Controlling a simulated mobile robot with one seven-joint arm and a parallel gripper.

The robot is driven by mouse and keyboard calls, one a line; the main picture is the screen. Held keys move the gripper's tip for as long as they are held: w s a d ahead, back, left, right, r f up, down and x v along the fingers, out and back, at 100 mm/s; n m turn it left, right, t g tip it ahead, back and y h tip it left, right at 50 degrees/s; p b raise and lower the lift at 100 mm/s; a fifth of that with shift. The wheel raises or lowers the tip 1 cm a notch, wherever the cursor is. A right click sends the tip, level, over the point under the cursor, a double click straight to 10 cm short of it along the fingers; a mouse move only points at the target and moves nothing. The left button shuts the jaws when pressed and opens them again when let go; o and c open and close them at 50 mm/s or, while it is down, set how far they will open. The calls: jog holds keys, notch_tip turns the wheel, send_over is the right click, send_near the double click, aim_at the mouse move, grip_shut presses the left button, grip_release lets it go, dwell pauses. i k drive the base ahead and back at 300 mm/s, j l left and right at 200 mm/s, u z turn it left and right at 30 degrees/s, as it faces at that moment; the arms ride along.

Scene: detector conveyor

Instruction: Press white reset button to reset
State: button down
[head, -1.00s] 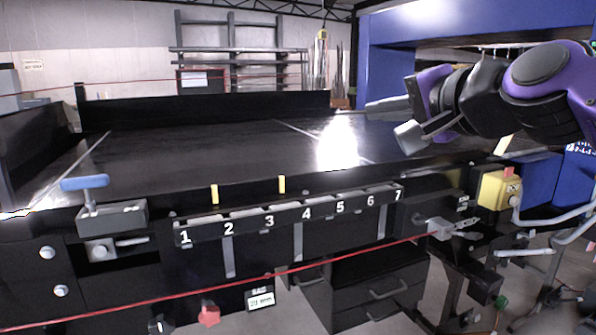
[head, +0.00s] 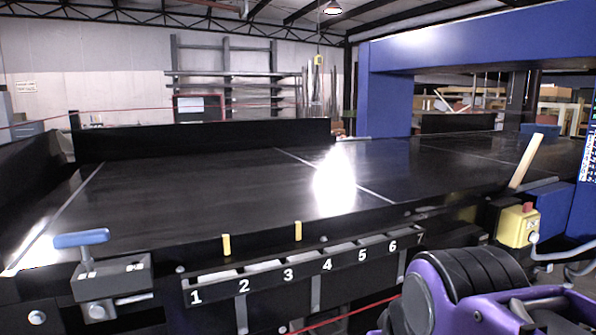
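A yellow control box (head: 514,226) is mounted at the right end of the black table's front side, with a red part (head: 529,207) on its top. A small whitish round spot (head: 532,238) shows at the box's front right edge. It may be the white reset button or the end of a grey bar beside the box; I cannot tell. My purple and black arm fills the lower right corner, below and in front of the box. My gripper's fingertips do not show; they are hidden or below the picture edge.
The wide black table (head: 200,180) has a clear top. A numbered rail (head: 310,270) runs along its front, with two yellow pegs above it. A blue-handled clamp (head: 82,239) is at the left. A wooden stick (head: 526,160) leans behind the yellow box. A blue frame (head: 390,100) stands behind.

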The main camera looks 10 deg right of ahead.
aim_at(535, 237)
jog(key=z, duration=1.4)
jog(key=k+l, duration=0.05)
